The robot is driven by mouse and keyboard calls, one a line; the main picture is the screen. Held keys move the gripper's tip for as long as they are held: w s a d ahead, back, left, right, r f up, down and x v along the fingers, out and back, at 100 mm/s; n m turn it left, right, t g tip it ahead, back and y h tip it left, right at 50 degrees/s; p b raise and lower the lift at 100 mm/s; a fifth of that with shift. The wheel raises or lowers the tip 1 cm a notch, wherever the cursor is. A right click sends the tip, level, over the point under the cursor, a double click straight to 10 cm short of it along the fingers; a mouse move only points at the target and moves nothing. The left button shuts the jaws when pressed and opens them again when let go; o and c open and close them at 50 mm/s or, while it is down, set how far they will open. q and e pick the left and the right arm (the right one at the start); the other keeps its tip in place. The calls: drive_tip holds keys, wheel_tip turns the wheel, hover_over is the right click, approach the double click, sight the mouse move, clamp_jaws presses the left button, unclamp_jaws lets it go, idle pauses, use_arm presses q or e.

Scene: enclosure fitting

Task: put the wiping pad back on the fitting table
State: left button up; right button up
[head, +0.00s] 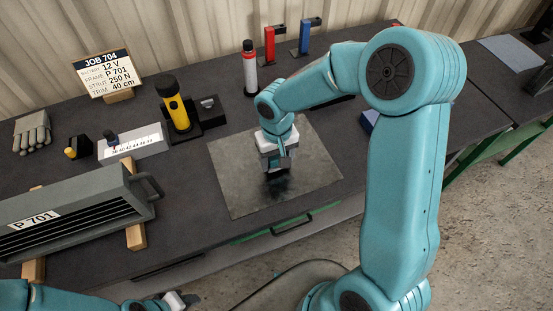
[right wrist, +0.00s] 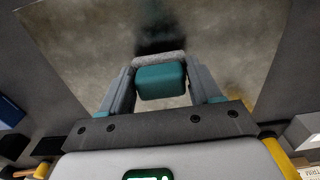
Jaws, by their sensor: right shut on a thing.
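The wiping pad (right wrist: 161,82) has a teal grip block and a grey fuzzy face. My right gripper (head: 277,168) is shut on it, with one finger on each side of the block in the right wrist view. In the head view this gripper points down over the grey metal sheet (head: 305,150) on the fitting table (head: 205,165). The pad is mostly hidden there by the gripper, and I cannot tell whether it touches the sheet. My left gripper (head: 176,300) is at the bottom edge, low in front of the table, its fingers too unclear to read.
A grey P 701 enclosure (head: 70,217) rests on wooden blocks at the left. Behind it are a glove (head: 32,133), a scale block (head: 133,143), a yellow torch (head: 176,108) and a JOB 704 sign (head: 104,73). A red-and-white tube (head: 250,70) stands behind the sheet.

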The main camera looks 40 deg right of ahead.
drive_tip(key=shift+w+f, duration=0.2)
drive_tip(key=shift+f, duration=0.7)
drive_tip(key=shift+s+r, duration=0.1)
drive_tip(key=shift+s, duration=0.05)
drive_tip(key=shift+f, duration=0.2)
drive_tip(key=o, duration=1)
drive_tip(key=shift+r, duration=0.15)
